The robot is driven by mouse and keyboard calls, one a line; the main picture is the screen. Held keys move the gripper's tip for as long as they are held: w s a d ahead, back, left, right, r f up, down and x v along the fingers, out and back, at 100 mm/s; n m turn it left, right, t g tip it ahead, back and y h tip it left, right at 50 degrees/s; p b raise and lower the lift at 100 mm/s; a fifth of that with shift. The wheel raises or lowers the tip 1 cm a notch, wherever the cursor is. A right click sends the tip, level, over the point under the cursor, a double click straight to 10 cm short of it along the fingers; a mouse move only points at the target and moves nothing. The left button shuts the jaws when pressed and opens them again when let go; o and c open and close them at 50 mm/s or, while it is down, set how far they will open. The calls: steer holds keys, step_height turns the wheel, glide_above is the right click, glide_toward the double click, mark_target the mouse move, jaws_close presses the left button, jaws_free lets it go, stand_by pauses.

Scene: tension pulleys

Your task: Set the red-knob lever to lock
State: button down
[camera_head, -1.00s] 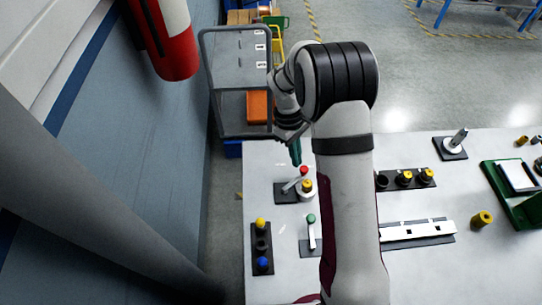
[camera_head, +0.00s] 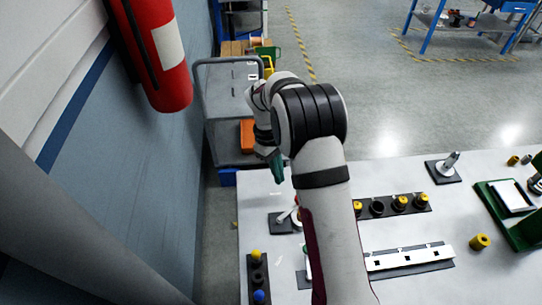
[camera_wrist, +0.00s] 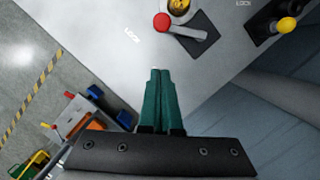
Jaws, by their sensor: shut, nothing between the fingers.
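The red knob (camera_wrist: 161,22) tops a pale lever arm (camera_wrist: 188,32) on a dark base plate (camera_wrist: 205,45) in the wrist view. My gripper (camera_wrist: 157,73) has green fingers, shut and empty, apart from the knob. It also shows in the head view (camera_head: 278,170).
A yellow knob (camera_wrist: 286,25) stands on another dark base. In the head view, a block with yellow and blue pegs (camera_head: 258,278) is near the front left. A row of pulleys (camera_head: 378,208) and a slotted white bar (camera_head: 408,258) lie right of my arm. A cart (camera_head: 225,105) stands beyond the table.

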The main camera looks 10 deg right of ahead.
steer(key=v, duration=0.9)
steer(key=shift+s, duration=0.1)
steer(key=s+d+r+m+y, duration=0.2)
steer(key=s+r+m, duration=0.55)
steer(key=s, duration=0.65)
steer(key=s+f+m+t+y, duration=0.1)
steer(key=s+m, duration=0.5)
steer(key=s, duration=1.1)
steer(key=shift+s+a+f+t+y, duration=0.3)
steer(key=shift+s+a+f+t, duration=0.1)
steer(key=shift+t, duration=0.1)
